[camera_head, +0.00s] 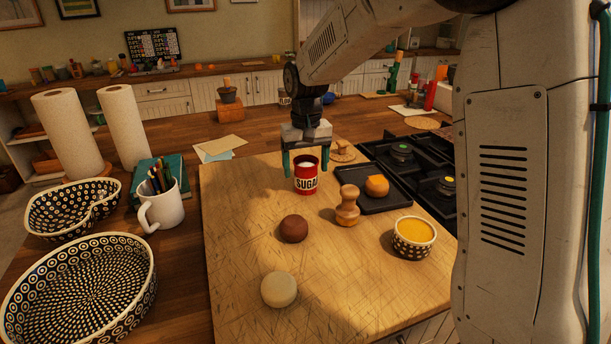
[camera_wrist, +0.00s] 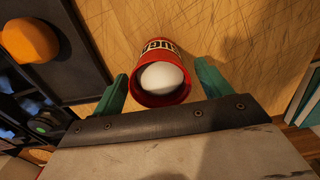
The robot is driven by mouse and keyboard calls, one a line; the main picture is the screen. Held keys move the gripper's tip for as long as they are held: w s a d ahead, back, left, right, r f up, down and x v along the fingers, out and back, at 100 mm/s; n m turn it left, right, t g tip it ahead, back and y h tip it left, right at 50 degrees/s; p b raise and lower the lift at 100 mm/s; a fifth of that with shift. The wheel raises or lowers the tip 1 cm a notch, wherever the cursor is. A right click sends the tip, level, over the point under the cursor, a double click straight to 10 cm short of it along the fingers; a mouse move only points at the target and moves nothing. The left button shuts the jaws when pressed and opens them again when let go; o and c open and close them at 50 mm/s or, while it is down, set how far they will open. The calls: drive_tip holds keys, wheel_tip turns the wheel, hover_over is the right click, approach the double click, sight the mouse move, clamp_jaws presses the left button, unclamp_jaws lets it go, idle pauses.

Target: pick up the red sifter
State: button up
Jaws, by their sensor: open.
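The red sifter (camera_head: 306,183) is a red can with a black-and-white "SUGA…" label, standing upright near the far end of the wooden board. White contents or a white top show in its round mouth. It also shows in the wrist view (camera_wrist: 143,51), mouth towards the camera. My gripper (camera_head: 306,168) points down over it, with one green finger on each side. In the wrist view my gripper (camera_wrist: 161,72) is open and the can's rim lies between the fingers. A gap shows on the right; contact on the left is unclear.
On the board (camera_head: 235,240) are a wooden pestle-like piece (camera_head: 347,207), a brown ball (camera_head: 293,229), a pale ball (camera_head: 279,289) and a patterned bowl (camera_head: 413,238). A black tray (camera_head: 385,202) with an orange item (camera_head: 377,186) lies right of the can, near the stove (camera_head: 420,160).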

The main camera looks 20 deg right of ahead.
drive_tip(key=shift+f, duration=0.4)
drive_tip(key=shift+c, duration=0.4)
drive_tip(key=c, duration=0.8)
wheel_tip(320, 180, up, 10)
drive_tip(key=shift+r, duration=0.1)
drive_tip(key=shift+o, duration=0.9)
drive_tip(key=shift+c, duration=1)
